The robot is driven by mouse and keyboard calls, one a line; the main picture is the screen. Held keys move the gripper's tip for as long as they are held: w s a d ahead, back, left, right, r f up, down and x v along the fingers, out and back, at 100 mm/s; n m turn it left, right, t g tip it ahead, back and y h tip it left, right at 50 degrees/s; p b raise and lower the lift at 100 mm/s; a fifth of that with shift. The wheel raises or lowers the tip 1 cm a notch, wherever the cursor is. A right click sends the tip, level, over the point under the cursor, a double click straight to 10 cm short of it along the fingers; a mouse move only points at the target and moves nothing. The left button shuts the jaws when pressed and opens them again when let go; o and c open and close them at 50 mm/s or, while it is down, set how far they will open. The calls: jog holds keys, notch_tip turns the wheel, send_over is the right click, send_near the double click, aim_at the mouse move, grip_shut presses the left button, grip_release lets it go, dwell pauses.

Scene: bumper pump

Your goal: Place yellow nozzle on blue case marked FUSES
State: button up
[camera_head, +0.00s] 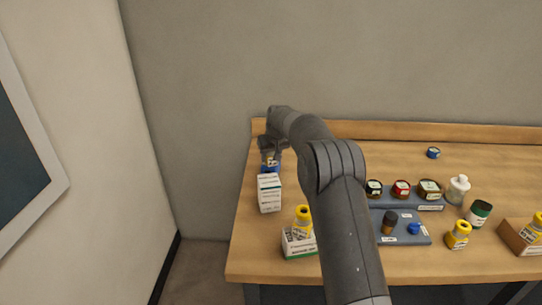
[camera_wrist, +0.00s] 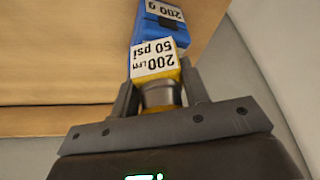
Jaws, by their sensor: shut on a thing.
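My gripper (camera_wrist: 160,92) is shut on the yellow nozzle (camera_wrist: 158,64), which has a grey metallic neck between the fingers and a white label reading "200 LPM 50 psi". In the head view my gripper (camera_head: 271,146) is over the back left corner of the table, and the nozzle is not clear there. A blue object (camera_wrist: 152,31) with a white label reading about "200 g" lies just beyond the nozzle in the wrist view. A small blue object (camera_head: 269,166) shows below my gripper in the head view. I cannot read FUSES on either, nor tell whether the nozzle touches the blue object.
A white box (camera_head: 269,194) stands just in front of my gripper. A white-green box (camera_head: 299,246) with a yellow-capped item (camera_head: 303,219) is nearer the front. Blue-grey trays (camera_head: 404,239) with several jars are right of my arm. The back right tabletop is mostly clear.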

jog(key=shift+f, duration=0.1)
jog(key=o, duration=1.1)
jog(key=v, duration=1.2)
jog(key=shift+s, duration=0.1)
jog(key=s+d+r+m, duration=0.1)
jog(key=s+d+r, duration=0.3)
jog(key=s, duration=0.5)
jog(key=s+d+r+t+h, duration=0.1)
jog(key=s+d+r, duration=0.3)
jog(key=s, duration=0.4)
jog(key=s+d+r+m, duration=0.1)
jog(key=s+d+r, duration=0.25)
jog(key=s, duration=0.55)
jog(key=s+d+f, duration=0.2)
jog(key=s, duration=0.6)
jog(key=s+d+f+m, duration=0.1)
jog(key=s+f, duration=0.2)
jog(key=s, duration=0.5)
jog(key=s+d+f+m, duration=0.1)
jog(key=s+d+f, duration=0.1)
jog(key=s, duration=0.6)
jog(key=shift+s+d+f+t+h, duration=0.3)
jog(key=shift+s+d+h, duration=0.05)
jog(key=shift+s+h, duration=0.05)
